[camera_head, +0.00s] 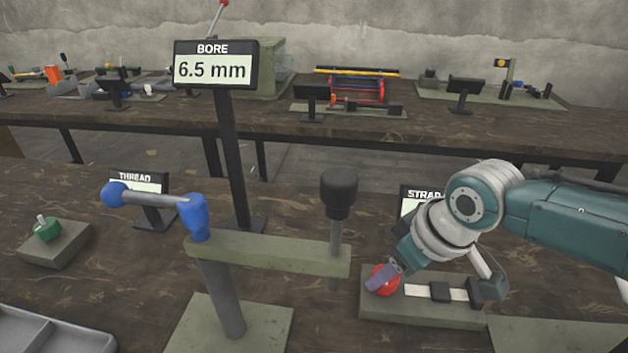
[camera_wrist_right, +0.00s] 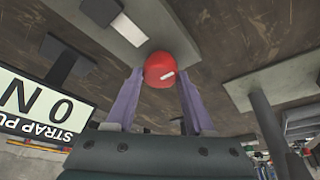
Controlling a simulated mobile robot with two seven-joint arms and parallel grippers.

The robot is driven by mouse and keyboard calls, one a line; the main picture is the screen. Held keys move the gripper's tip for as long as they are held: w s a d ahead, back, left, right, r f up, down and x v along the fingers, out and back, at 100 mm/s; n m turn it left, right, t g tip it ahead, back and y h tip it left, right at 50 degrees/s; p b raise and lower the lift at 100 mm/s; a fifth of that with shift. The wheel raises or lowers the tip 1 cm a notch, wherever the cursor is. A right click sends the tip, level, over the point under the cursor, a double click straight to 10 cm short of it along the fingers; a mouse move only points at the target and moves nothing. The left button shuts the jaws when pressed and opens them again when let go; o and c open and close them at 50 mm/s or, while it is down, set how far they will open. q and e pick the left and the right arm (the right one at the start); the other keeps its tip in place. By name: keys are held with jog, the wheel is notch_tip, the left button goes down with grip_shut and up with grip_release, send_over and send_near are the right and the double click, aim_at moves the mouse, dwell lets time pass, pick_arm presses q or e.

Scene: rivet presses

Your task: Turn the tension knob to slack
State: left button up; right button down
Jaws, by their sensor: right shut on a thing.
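The red round knob (camera_head: 386,280) sits at the left end of the strap station's grey-green base (camera_head: 400,311). My right gripper (camera_head: 381,278) comes down on it from the upper right, with its purple fingers shut on the knob. In the right wrist view the knob (camera_wrist_right: 168,72) is between the fingertips of the gripper (camera_wrist_right: 160,80). A short white mark shows on the knob's face. The strap display (camera_wrist_right: 38,98) appears upside down there and its reading ends in "0 N", partly cut off. My left gripper is not in view.
A pale strap with dark blocks (camera_head: 440,292) lies right of the knob. The bore press (camera_head: 265,253), with a blue-ended crank and black-topped lever, stands left of my right gripper. A green-knobbed block (camera_head: 55,243) and grey tray (camera_head: 50,331) are at far left.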

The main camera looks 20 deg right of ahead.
jog(key=shift+c, duration=1.4)
grip_release()
jog(key=a+p+v, duration=0.1)
jog(key=p+v, duration=0.2)
jog(key=v, duration=0.7)
jog(key=shift+d+p, duration=0.4)
jog(key=shift+d, duration=0.05)
